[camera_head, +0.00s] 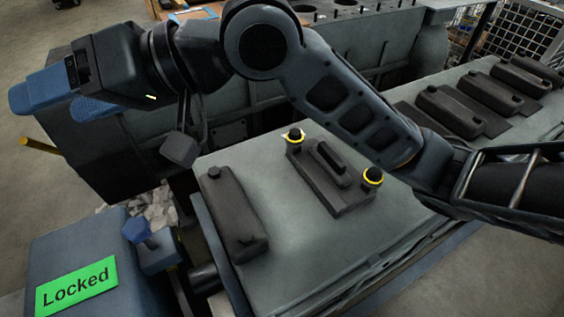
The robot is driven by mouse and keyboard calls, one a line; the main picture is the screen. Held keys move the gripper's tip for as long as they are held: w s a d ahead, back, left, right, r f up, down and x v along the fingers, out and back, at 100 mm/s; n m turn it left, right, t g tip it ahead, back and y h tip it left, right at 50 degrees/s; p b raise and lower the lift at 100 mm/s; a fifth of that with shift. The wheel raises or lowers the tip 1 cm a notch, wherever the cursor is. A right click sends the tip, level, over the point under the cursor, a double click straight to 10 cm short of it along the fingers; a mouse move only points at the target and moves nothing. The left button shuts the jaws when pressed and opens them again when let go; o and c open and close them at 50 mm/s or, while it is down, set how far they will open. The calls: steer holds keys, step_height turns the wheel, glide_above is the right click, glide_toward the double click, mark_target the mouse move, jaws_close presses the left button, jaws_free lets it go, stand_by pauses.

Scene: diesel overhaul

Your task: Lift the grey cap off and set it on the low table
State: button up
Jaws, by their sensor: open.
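A dark grey cap-like block (328,164) sits on a flat plate on the large grey engine top, between two black knobs with yellow rings (293,138) (372,177). A long dark grey cover (232,212) lies to its left. I cannot tell for certain which of these is the grey cap. My gripper (64,99) is open and empty, with blue fingers, at the upper left. It is well apart from both covers. I cannot clearly make out a low table.
Several more dark covers (451,111) stand along the grey top (300,248) at the right. A blue box with a green "Locked" label (76,285) and a blue knob (137,229) is at the lower left. A wire cage (520,34) stands at the back right.

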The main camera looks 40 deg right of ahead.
steer(key=d+f+g+h, duration=0.3)
steer(key=d+f+h, duration=0.1)
steer(key=d+f, duration=0.4)
steer(key=m+g+h, duration=0.4)
steer(key=g+h, duration=0.1)
steer(key=h, duration=0.4)
glide_above(332, 153)
steer(key=f, duration=0.8)
steer(key=shift+w+a, duration=0.25)
steer(key=shift+a, duration=0.1)
steer(key=shift+s+d+f, duration=0.2)
steer(key=shift+d+f, duration=0.05)
steer(key=shift+d, duration=0.05)
steer(key=shift+m, duration=0.3)
steer(key=shift+s+d+f, duration=0.1)
steer(key=shift+f, duration=3.6)
jaws_close()
